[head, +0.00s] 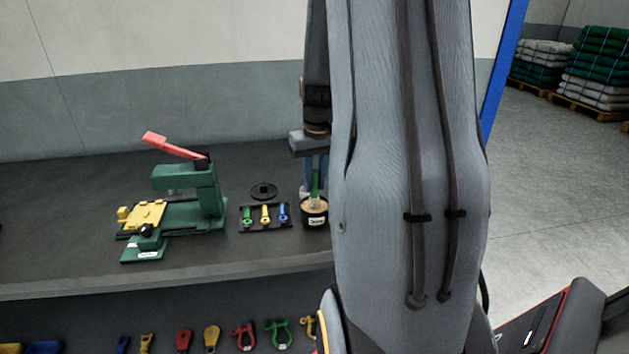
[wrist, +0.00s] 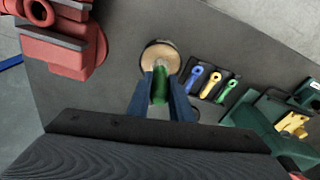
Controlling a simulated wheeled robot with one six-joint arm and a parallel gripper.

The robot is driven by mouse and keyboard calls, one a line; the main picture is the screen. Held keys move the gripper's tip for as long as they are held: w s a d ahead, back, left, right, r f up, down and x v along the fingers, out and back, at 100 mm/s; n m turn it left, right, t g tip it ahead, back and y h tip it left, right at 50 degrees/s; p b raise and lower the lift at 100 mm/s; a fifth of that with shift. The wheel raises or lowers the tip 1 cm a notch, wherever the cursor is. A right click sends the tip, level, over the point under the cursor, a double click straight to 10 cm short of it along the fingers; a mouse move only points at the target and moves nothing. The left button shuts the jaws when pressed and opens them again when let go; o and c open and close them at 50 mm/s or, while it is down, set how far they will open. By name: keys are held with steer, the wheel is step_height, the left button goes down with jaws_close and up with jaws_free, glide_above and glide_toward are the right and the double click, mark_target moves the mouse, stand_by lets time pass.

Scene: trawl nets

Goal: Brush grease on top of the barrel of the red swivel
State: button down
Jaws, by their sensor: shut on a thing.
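My gripper (wrist: 161,88) is shut on the green handle of a brush (wrist: 159,90). The brush points down into a small dark pot (head: 315,220) of tan grease (wrist: 164,54). Its bristle end is at the grease, and how deep it sits is hard to tell. In the head view the green handle (head: 316,180) stands nearly upright over the pot, with my arm hiding what lies to the right. I cannot make out a red swivel for certain in either view. A black tray (head: 251,229) beside the pot holds a green, a yellow and a blue swivel-like piece.
A red vise (wrist: 68,52) stands at upper left in the wrist view. A green press (head: 190,190) with a red lever and yellow plate stands left of the tray. A black disc (head: 263,190) lies behind the tray. Coloured shackles (head: 279,333) and other fittings lie below.

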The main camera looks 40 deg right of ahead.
steer(key=shift+s+f, duration=0.1)
steer(key=shift+f, duration=0.5)
stand_by(2.1)
steer(key=shift+r+p, duration=2.95)
steer(key=shift+r, duration=0.7)
steer(key=shift+f, duration=0.1)
